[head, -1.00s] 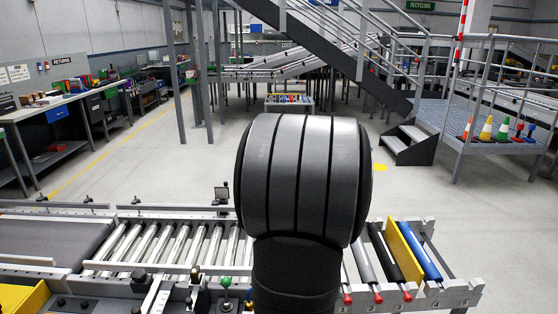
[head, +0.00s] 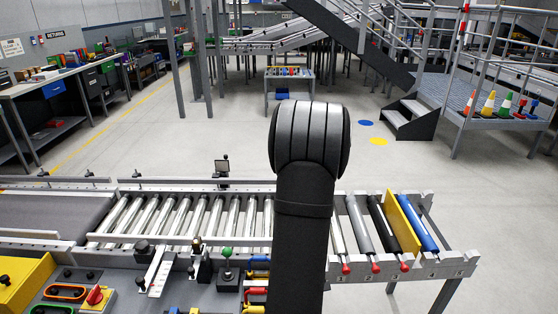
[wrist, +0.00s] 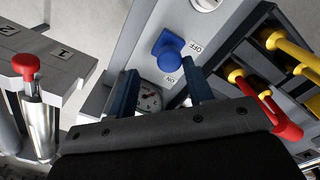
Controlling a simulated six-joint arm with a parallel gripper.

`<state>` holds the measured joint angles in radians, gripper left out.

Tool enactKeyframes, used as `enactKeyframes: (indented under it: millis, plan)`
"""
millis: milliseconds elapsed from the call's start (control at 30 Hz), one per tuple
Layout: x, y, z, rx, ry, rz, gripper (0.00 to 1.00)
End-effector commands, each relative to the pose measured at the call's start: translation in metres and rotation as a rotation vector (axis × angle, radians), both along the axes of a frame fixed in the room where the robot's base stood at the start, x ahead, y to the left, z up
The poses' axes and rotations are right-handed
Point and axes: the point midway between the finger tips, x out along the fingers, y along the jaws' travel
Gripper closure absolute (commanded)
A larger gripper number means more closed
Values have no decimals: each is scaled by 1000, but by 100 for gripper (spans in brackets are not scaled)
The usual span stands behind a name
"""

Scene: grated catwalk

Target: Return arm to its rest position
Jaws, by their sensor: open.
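My gripper (wrist: 159,68) shows in the wrist view as two dark blue fingers set wide apart, with nothing held between them. Beyond the fingers, a blue knob (wrist: 168,50) sits on a grey panel with ON and OFF labels. A round gauge (wrist: 149,99) is partly visible between the fingers. In the head view my black and grey arm rises at the middle and hides part of the roller conveyor. My gripper is not visible in the head view.
The roller conveyor (head: 180,217) crosses in front, with a rack of coloured rollers (head: 412,230) at its right end. A console with a yellow box (head: 24,283) and a green-topped lever (head: 227,262) is near. In the wrist view, yellow handles (wrist: 290,45) stand at right.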

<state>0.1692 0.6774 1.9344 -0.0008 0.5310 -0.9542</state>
Motion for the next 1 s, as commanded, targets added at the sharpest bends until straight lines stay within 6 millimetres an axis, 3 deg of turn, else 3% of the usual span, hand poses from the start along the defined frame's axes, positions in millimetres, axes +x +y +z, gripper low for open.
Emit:
enactKeyframes:
  millis: [33, 567, 1000]
  plan:
    - [8, 0, 4, -1, -5, 0, 55]
    - [6, 0, 90, -1, -6, -1, 55]
    - [6, 0, 171, -1, -5, -1, 55]
